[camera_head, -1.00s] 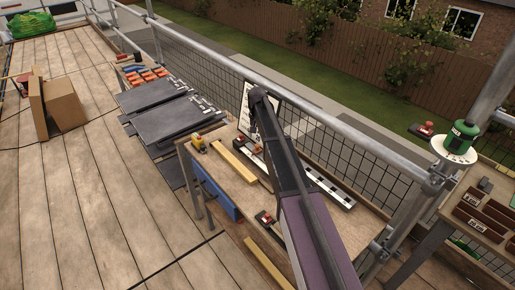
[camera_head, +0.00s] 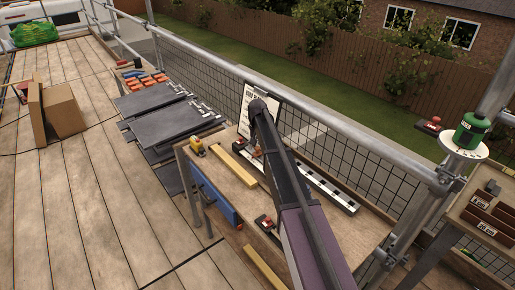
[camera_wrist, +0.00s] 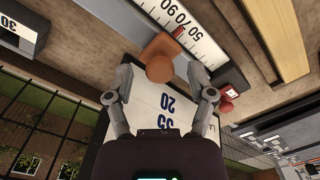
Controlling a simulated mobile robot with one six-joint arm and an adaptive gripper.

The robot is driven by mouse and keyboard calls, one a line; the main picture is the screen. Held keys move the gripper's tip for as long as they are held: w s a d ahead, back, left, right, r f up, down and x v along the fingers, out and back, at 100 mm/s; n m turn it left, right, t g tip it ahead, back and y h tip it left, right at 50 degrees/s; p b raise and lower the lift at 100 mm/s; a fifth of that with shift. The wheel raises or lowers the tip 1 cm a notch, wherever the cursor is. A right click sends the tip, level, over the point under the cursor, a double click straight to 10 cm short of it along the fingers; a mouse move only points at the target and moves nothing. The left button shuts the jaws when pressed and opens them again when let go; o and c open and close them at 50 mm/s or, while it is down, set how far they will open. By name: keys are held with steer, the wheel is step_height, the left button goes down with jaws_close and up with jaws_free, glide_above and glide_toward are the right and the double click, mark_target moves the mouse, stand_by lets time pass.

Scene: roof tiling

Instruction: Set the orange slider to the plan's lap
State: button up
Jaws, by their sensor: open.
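The orange slider (camera_wrist: 160,58) sits against a white scale (camera_wrist: 186,34) in the wrist view. Printed figures 50, 70, 90 and a red mark show near it. My gripper (camera_wrist: 160,78) is open, with one finger on each side of the slider; I cannot tell whether either finger touches it. The plan board (camera_wrist: 158,110) lies behind the fingers in this view, with large figures that seem to read 35 and 20, partly covered. In the head view the plan (camera_head: 245,106) stands at the bench's back edge, and my arm hides much of the scale (camera_head: 328,187) and the gripper.
The bench (camera_head: 229,182) also carries a yellow bar (camera_head: 233,168), a small yellow item (camera_head: 197,147) and a red-and-black item (camera_head: 265,224). Dark slates (camera_head: 165,118) lie to the left. A mesh guardrail (camera_head: 330,150) runs behind. A second bench (camera_head: 480,210) stands at right.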

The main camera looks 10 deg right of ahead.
jaws_close()
steer(key=shift+s+d, duration=0.4)
steer(key=shift+s, duration=0.25)
steer(key=shift+s+d, duration=0.35)
steer(key=shift+s, duration=0.3)
steer(key=shift+s+d, duration=0.4)
steer(key=shift+s, duration=0.25)
jaws_free()
steer(key=shift+w, duration=0.15)
